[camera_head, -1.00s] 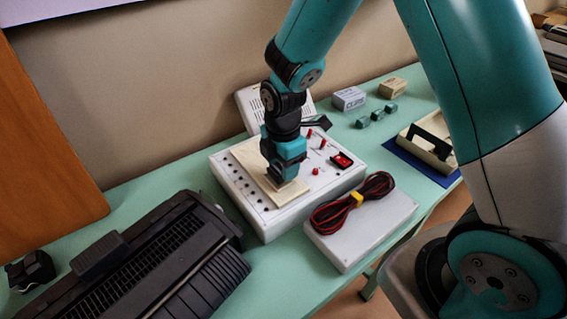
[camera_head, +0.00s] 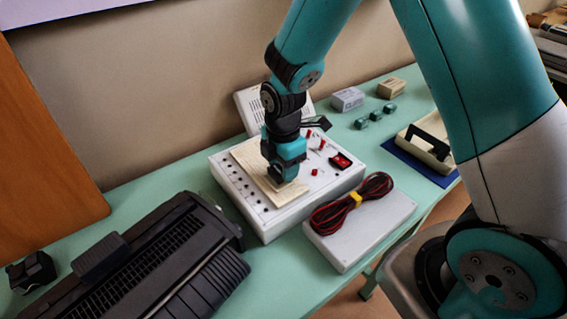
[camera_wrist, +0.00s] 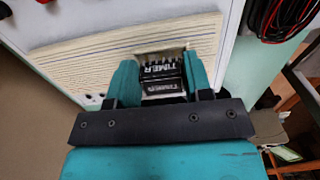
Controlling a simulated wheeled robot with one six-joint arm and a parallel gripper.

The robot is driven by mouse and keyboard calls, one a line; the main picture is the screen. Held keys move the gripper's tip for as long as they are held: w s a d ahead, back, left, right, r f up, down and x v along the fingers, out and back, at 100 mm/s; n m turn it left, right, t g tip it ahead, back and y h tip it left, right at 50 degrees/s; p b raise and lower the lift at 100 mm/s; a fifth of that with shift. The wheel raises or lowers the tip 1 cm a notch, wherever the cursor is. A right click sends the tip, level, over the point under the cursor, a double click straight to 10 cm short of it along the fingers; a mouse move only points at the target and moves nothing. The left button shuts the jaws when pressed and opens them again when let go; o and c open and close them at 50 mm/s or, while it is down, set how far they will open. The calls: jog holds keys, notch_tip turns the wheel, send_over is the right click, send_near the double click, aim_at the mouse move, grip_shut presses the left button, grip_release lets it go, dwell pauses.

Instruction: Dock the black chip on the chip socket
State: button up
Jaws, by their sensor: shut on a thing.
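My gripper (camera_wrist: 161,80) is shut on the black chip (camera_wrist: 161,72), which shows between the two teal fingers in the wrist view. The chip has pale lettering reading TIMER and light pin marks along its far edge. In the head view my gripper (camera_head: 282,180) points down, low over the cream ruled panel (camera_head: 251,163) of the white box. The chip is hidden by the fingers there. I cannot make out the chip socket apart from the chip, nor tell whether they touch.
The white box (camera_head: 266,222) carries knobs and a red switch (camera_head: 341,161). A grey case (camera_head: 372,230) with a coiled red-black cable (camera_head: 350,204) lies right of it. A black ribbed device (camera_head: 150,265) is at the front left. Small blocks (camera_head: 376,114) stand behind right.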

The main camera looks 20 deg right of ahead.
jog(key=shift+f+b, duration=0.45)
jog(key=shift+f, duration=0.15)
dwell(0.3)
jog(key=o, duration=0.6)
jog(key=shift+o, duration=0.2)
notch_tip(320, 180, up, 11)
jog(key=p, duration=0.9)
